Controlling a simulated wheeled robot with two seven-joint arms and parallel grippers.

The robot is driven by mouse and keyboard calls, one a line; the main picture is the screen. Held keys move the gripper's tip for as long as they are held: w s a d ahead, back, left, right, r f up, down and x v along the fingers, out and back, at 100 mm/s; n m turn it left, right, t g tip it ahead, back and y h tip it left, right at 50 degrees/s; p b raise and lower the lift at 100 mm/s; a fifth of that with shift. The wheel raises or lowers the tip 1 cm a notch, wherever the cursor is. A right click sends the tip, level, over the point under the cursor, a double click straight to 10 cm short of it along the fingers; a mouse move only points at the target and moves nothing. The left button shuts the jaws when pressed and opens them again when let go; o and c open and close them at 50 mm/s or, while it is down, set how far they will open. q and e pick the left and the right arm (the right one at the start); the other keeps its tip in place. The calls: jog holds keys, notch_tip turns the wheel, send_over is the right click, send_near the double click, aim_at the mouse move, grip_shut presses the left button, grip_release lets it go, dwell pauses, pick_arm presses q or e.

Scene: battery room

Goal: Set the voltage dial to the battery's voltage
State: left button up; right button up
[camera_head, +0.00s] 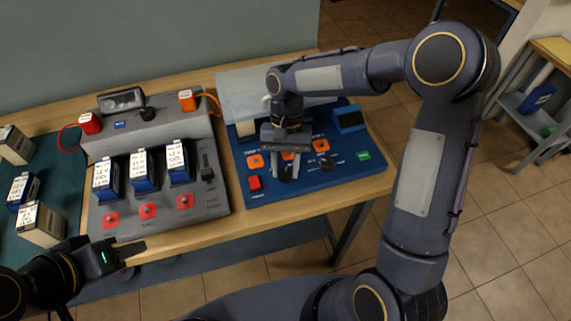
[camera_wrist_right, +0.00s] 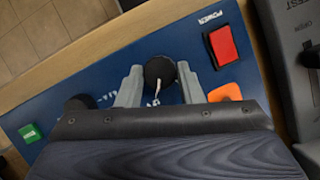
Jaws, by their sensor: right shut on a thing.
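A blue control panel (camera_head: 330,185) lies on the table's right part. My right gripper (camera_head: 287,172) is over it, pointing down. In the right wrist view, its two grey fingers (camera_wrist_right: 160,85) are closed on the sides of a black dial (camera_wrist_right: 158,70) with a white pointer mark. The dial's label and scale are hidden. A second black dial (camera_head: 336,156) is to the right. Three batteries with white labels (camera_head: 141,170) stand in the grey tester (camera_head: 210,210); their print is too small to read. My left gripper (camera_head: 130,251) is at the table's front left; its opening is unclear.
The panel has a red power switch (camera_wrist_right: 221,45), a green button (camera_head: 363,155) and orange parts (camera_head: 321,145). More batteries (camera_head: 41,222) lie on a green mat at the left. Red (camera_head: 89,123) and orange (camera_head: 187,99) connectors sit on the tester.

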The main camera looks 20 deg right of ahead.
jog(key=n+h, duration=0.1)
jog(key=n, duration=0.3)
jog(key=n+h+p, duration=0.1)
jog(key=n, duration=0.1)
jog(key=shift+a+n+h, duration=0.25)
jog(key=shift+n+h, duration=0.05)
jog(key=n+h, duration=0.1)
jog(key=n, duration=0.2)
jog(key=n+t+h, duration=0.1)
jog(key=n, duration=0.2)
jog(key=shift+a, duration=0.15)
jog(key=shift+n, duration=0.3)
jog(key=o, duration=1)
jog(key=shift+s, duration=0.1)
jog(key=shift+c, duration=0.2)
jog(key=v, duration=0.8)
jog(key=shift+s, duration=0.15)
